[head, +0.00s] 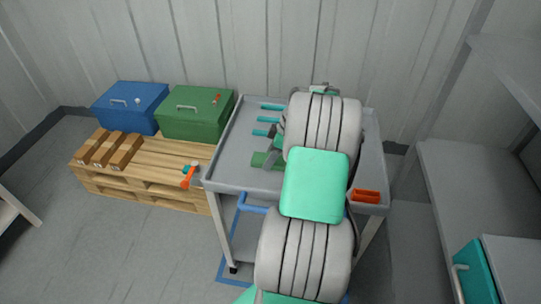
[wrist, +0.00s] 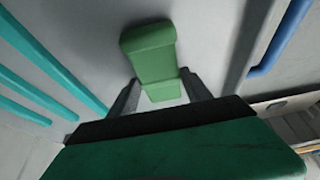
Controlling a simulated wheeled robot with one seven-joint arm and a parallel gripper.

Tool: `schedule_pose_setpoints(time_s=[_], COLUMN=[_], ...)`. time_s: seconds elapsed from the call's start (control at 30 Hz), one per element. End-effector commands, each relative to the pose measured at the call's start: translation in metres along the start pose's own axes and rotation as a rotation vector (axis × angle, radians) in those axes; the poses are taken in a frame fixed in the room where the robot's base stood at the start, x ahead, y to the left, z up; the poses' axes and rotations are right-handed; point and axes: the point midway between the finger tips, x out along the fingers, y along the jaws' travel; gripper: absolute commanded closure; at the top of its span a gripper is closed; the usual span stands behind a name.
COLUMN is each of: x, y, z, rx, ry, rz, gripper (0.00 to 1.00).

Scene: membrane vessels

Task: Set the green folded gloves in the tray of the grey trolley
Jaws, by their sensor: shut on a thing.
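The green folded gloves (head: 260,159) are between the fingers of my gripper (head: 270,158), over the tray (head: 228,165) of the grey trolley. In the wrist view the gloves (wrist: 150,50) reach out past the fingertips of my gripper (wrist: 160,92), which is shut on their near end. Grey tray surface shows behind them; I cannot tell whether they touch it. My arm hides the middle and right of the tray in the head view.
Several teal rods (head: 267,120) lie in the tray, left of my arm. An orange object (head: 366,196) is at the trolley's front right corner. A blue bar (head: 250,208) is below the tray front. A pallet (head: 150,165) with blue (head: 128,108) and green (head: 192,115) boxes stands left.

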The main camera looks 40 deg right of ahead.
Motion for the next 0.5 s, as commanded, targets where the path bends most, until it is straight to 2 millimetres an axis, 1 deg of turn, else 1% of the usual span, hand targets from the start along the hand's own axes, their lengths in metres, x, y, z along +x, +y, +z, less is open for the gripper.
schedule_pose_setpoints(time_s=[0.17, 0.2, 0.43, 0.5], x=[0.0041, 0.0034, 0.0026, 0.0026], y=[-0.0003, -0.0003, -0.0004, -0.0005], z=[0.0017, 0.0014, 0.0011, 0.0011], rx=[0.0, 0.0, 0.0, 0.001], ry=[0.0, 0.0, 0.0, 0.0], rz=[-0.001, -0.001, -0.001, -0.001], gripper=[0.83, 0.41, 0.22, 0.21])
